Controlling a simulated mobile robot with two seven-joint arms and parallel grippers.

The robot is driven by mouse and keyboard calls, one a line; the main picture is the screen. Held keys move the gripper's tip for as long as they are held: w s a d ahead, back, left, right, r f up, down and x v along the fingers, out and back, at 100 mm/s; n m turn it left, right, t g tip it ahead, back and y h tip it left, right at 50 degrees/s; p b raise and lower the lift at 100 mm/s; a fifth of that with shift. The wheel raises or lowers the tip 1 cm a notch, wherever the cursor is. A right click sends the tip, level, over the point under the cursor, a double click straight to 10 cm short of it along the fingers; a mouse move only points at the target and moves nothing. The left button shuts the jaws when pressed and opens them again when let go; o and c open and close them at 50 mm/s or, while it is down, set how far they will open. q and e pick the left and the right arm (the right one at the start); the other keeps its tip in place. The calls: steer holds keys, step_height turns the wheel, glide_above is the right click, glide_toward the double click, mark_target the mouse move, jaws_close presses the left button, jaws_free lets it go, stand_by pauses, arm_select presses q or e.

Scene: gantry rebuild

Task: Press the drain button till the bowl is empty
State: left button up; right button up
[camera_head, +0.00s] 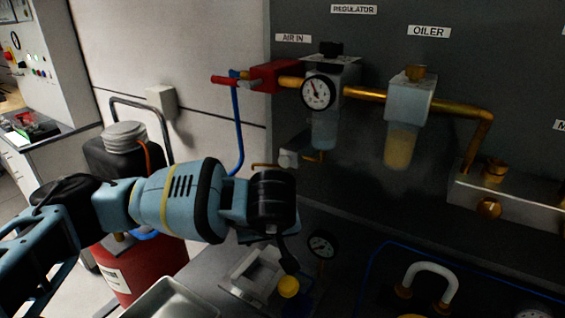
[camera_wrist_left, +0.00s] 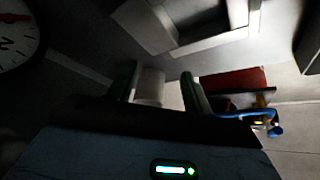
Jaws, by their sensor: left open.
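The regulator (camera_head: 322,88) hangs on the dark panel with a round gauge on its front and a clear bluish bowl (camera_head: 323,135) below. A thin brass tube runs from under that bowl to a small pale block (camera_head: 288,158). I cannot make out the drain button or the liquid level. The oiler (camera_head: 408,98) at its right has a bowl of amber liquid. My left arm reaches in from the left, its wrist below and left of the regulator. My left gripper (camera_wrist_left: 160,88) shows two separated fingers in the left wrist view; its tips are unclear in the head view.
A pale box-like holder (camera_head: 250,275), a gauge (camera_head: 322,244) and a yellow knob (camera_head: 288,287) are on the bench below my wrist. A red tank (camera_head: 140,270) stands at the left. A metal tray (camera_head: 175,298) is at the front. Brass piping crosses the panel.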

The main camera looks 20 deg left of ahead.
arm_select(q)
jaws_close()
stand_by(1.3)
